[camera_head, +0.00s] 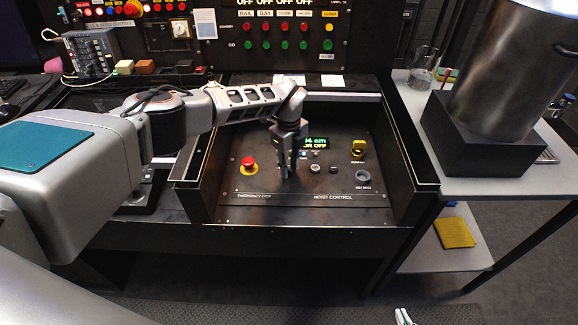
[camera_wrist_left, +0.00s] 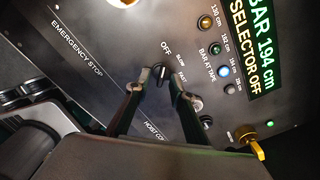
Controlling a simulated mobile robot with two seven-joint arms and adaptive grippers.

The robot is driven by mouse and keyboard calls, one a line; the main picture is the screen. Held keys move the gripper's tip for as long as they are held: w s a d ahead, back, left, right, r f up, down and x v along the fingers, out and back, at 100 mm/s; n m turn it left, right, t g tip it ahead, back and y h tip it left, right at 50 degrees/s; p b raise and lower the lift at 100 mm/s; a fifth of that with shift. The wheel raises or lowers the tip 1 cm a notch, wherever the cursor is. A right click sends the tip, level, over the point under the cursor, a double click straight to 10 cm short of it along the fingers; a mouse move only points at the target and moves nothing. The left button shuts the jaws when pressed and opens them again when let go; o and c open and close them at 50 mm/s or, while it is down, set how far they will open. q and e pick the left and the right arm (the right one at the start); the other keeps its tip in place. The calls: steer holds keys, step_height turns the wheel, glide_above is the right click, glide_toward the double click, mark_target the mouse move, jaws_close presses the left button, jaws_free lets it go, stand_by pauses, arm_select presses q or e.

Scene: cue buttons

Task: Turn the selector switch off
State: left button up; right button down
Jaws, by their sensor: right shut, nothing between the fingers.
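The selector switch (camera_wrist_left: 162,74) is a small dark knob on the black hoist control panel (camera_head: 340,208), with OFF, SLOW and FAST marked around it. In the left wrist view the fingers of my left gripper (camera_wrist_left: 162,82) are apart, one on each side of the knob, with no clear contact. In the head view my left gripper (camera_head: 286,170) points down at the panel and hides the knob. The green display (camera_wrist_left: 250,50) reads "BAR 194 cm" and "SELECTOR OFF"; the head view shows part of it (camera_head: 316,143). My right gripper (camera_head: 403,317) is shut at the bottom edge, away from the panel.
A red emergency stop (camera_head: 249,162) is left of my left gripper. A yellow key-like control (camera_head: 358,148) and a round grey control (camera_head: 362,177) are to the right. Raised walls (camera_head: 410,165) border the panel.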

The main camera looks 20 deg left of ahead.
mark_target(289, 170)
arm_select(q)
steer(key=shift+r, duration=0.1)
step_height(289, 170, up, 12)
stand_by(0.5)
stand_by(0.4)
